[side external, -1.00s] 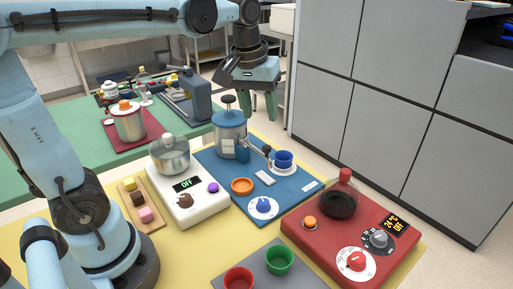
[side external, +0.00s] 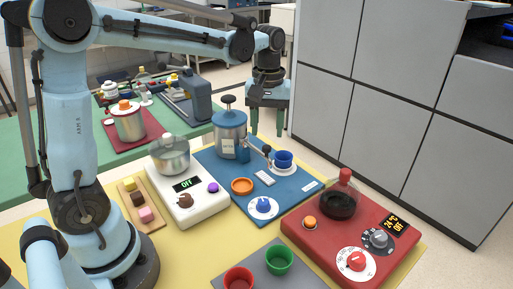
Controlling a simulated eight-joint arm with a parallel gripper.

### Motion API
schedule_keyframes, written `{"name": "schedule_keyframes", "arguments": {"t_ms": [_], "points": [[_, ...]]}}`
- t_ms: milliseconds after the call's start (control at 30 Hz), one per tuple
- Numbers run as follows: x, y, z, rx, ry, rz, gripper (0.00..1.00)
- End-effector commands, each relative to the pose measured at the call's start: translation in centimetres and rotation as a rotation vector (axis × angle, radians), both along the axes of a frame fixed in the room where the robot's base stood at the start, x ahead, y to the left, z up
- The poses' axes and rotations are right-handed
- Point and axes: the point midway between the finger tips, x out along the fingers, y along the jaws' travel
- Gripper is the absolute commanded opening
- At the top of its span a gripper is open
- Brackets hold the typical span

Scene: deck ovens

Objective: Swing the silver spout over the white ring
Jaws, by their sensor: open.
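A blue and silver urn (side external: 230,133) stands at the back of a blue mat. Its silver spout (side external: 257,152) sticks out to the right and towards the camera, with a dark knob near its end. The white ring (side external: 284,171) lies on the mat just right of the spout's end, with a blue cup (side external: 284,158) on it. The spout's tip looks short of the ring's left side; exact overlap is hard to judge. My gripper (side external: 267,134) is open and empty, pointing down above and behind the spout and the cup, apart from both.
A white hotplate with a pot (side external: 169,155) stands left, a red hotplate (side external: 310,246) with a dark flask right. Grey cabinets (side external: 400,110) stand behind on the right.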

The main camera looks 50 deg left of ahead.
Motion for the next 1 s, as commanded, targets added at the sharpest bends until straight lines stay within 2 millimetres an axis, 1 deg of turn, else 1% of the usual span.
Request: {"name": "schedule_keyframes", "arguments": {"t_ms": [33, 100, 300, 500, 733, 1000], "points": [[0.0, 0.0, -0.9, 0.000, 0.000, 0.000, 0.50], [0.0, 0.0, -1.9, 0.000, 0.000, -0.001, 0.50], [0.0, 0.0, -4.0, 0.000, 0.000, -0.001, 0.50], [0.0, 0.0, -4.7, 0.000, 0.000, -0.001, 0.50], [0.0, 0.0, -4.7, 0.000, 0.000, -0.001, 0.50], [0.0, 0.0, -4.7, 0.000, 0.000, -0.001, 0.09]]}}
